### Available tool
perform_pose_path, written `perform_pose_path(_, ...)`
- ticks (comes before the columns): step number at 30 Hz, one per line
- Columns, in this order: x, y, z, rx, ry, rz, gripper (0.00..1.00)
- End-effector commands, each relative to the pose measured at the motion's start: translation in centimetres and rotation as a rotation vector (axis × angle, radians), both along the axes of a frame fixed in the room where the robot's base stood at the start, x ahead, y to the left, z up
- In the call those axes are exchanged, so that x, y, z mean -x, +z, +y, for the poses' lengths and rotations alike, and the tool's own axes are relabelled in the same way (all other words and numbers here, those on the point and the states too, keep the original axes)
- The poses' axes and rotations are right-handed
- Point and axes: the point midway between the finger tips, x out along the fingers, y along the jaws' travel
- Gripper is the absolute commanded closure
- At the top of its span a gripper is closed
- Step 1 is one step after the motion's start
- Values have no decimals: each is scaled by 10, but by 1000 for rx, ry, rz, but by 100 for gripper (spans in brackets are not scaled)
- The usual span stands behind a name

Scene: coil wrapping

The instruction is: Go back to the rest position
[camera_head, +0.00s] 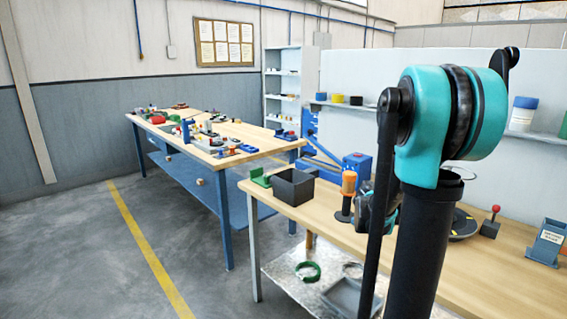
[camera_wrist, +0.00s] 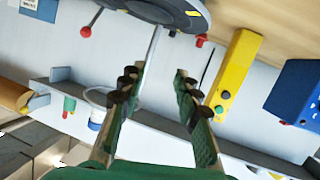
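My gripper (camera_wrist: 157,76) shows in the wrist view with its two green-padded fingers apart and nothing held between them. A thin grey rod shows behind the gap between the fingers. Beyond the fingertips, at the top, is a dark round turntable (camera_wrist: 185,10). It also shows in the head view (camera_head: 462,224), on the wooden bench (camera_head: 512,262), partly behind my arm. In the head view my arm stands at the right, and my gripper cannot be made out behind it. A green coil (camera_head: 309,277) lies on the bench's lower shelf, beside a pale ring (camera_head: 352,268).
A black open box (camera_head: 293,187) and an orange-handled tool (camera_head: 348,184) stand on the bench, left of my arm. A red-knobbed lever (camera_head: 495,211) and a blue holder (camera_head: 546,244) stand right. A cluttered table (camera_head: 268,140) is farther back. The floor at left is clear.

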Motion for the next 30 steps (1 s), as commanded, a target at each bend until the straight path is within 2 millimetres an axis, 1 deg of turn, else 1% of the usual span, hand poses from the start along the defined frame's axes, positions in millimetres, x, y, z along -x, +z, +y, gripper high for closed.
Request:
perform_pose_path(1,8,-12,20,-53,48,59,68)
perform_pose_path(2,13,-20,32,-84,80,99,68)
perform_pose_path(3,19,-31,48,-126,128,151,68)
perform_pose_path(5,28,-46,75,-185,208,224,68)
perform_pose_path(6,35,-56,93,-223,267,269,68)
perform_pose_path(8,45,-69,121,-273,358,330,68)
perform_pose_path(9,51,-76,139,-301,418,364,68)
perform_pose_path(12,66,-89,178,-356,555,427,68)
perform_pose_path(15,79,-97,212,-395,676,469,68)
perform_pose_path(18,91,-103,241,-424,786,496,68)
perform_pose_path(23,110,-107,284,-457,955,521,68)
perform_pose_path(24,120,-113,286,-467,964,538,68)
perform_pose_path(30,177,-149,283,-525,932,642,68)
